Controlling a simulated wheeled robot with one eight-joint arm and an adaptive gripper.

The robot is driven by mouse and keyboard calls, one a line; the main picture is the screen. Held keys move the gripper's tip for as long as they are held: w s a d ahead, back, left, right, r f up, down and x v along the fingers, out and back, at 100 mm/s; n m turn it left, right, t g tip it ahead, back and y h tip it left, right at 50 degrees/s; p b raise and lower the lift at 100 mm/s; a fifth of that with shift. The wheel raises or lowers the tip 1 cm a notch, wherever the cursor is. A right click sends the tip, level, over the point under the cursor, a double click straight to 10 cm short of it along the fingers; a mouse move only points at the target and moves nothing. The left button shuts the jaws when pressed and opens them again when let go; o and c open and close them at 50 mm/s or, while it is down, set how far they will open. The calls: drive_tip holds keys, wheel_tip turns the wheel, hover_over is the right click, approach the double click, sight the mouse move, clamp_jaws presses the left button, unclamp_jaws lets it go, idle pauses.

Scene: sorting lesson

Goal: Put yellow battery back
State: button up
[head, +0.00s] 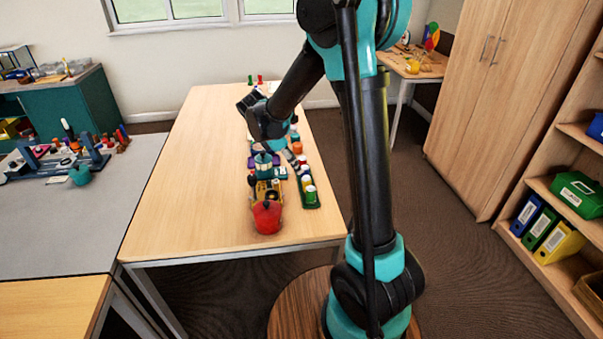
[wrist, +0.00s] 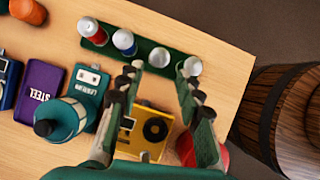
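A yellow battery-like cylinder (head: 306,182) stands in the green holder (head: 313,204) at the right side of the table in the head view. In the wrist view the holder (wrist: 150,45) bears several upright cylinders with silver tops, including a red one (wrist: 92,31) and a blue one (wrist: 124,42). Two more silver tops (wrist: 159,57) show near my fingertips, but their body colours cannot be made out. My gripper (wrist: 160,78) is open, with its fingers apart and nothing held between them, above the table beside the holder.
A yellow box with a black disc (wrist: 155,130), a teal bottle (wrist: 62,118), a purple STEEL box (wrist: 40,90) and a teal box (wrist: 90,80) crowd the space beside the holder. A red pot (head: 267,217) stands near the front edge. The table's left half is clear.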

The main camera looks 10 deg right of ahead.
drive_tip(key=s+d+f+m+t+y, duration=0.1)
drive_tip(key=s+d+m, duration=0.3)
drive_tip(key=s+m, duration=0.6)
drive_tip(key=s+d+f+m+t+y, duration=0.2)
drive_tip(key=s+d+m+y, duration=0.2)
drive_tip(key=s+m, duration=0.5)
drive_tip(key=shift+s+d+f+m+y, duration=0.3)
drive_tip(key=shift+s+d+f+m, duration=0.1)
drive_tip(key=shift+s, duration=0.7)
